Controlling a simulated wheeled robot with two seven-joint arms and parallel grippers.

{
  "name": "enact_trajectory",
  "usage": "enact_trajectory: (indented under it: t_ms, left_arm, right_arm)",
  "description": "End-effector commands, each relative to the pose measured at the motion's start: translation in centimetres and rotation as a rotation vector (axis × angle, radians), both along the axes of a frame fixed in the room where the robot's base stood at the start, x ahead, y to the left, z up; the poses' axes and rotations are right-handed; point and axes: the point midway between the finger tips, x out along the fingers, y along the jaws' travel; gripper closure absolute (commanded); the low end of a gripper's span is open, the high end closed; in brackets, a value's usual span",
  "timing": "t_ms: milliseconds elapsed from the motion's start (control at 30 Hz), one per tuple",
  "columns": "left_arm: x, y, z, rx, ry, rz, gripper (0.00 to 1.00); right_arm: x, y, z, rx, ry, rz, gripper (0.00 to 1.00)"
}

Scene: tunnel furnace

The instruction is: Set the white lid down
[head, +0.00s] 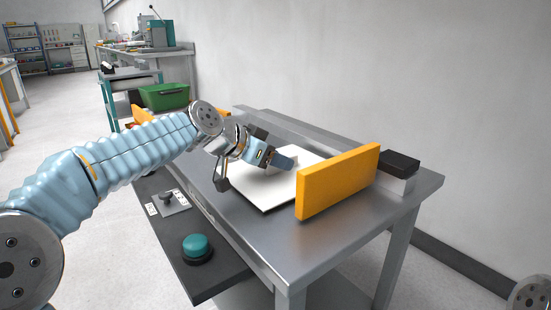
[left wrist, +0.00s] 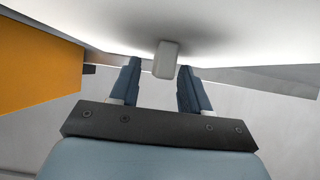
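The white lid (head: 264,194) is a flat square plate, lying level on or just above the metal table; I cannot tell a small gap. Its pale block-shaped handle (left wrist: 166,60) stands between the fingers of my left gripper (left wrist: 160,87) in the left wrist view. The fingers are apart, with a clear gap between the handle and the left-hand finger; the handle is close to the right-hand finger. In the head view my left gripper (head: 283,162) is over the lid and partly hides the handle. My right gripper is out of view.
An orange upright panel (head: 338,181) stands at the lid's right side, with a black-topped block (head: 399,164) behind it. A lower dark shelf holds a teal button (head: 196,246) and a small lever (head: 169,200). The metal table's (head: 300,248) front right area is clear.

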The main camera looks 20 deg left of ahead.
Motion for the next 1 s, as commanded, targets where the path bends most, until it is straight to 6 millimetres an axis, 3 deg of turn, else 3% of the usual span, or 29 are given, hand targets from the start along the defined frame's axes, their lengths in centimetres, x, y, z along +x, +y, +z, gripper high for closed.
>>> enact_trajectory:
  t_ms: [267,700,1000]
  left_arm:
    - [-0.3,0.2,0.5,0.000,-0.001,0.001,0.53]
    - [-6.4,5.0,5.4,-0.001,-0.002,0.002,0.53]
    - [-8.0,6.3,6.6,0.000,0.000,0.000,0.53]
  right_arm:
    - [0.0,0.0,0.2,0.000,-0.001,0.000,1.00]
    - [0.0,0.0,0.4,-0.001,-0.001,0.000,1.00]
    - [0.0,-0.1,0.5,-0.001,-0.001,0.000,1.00]
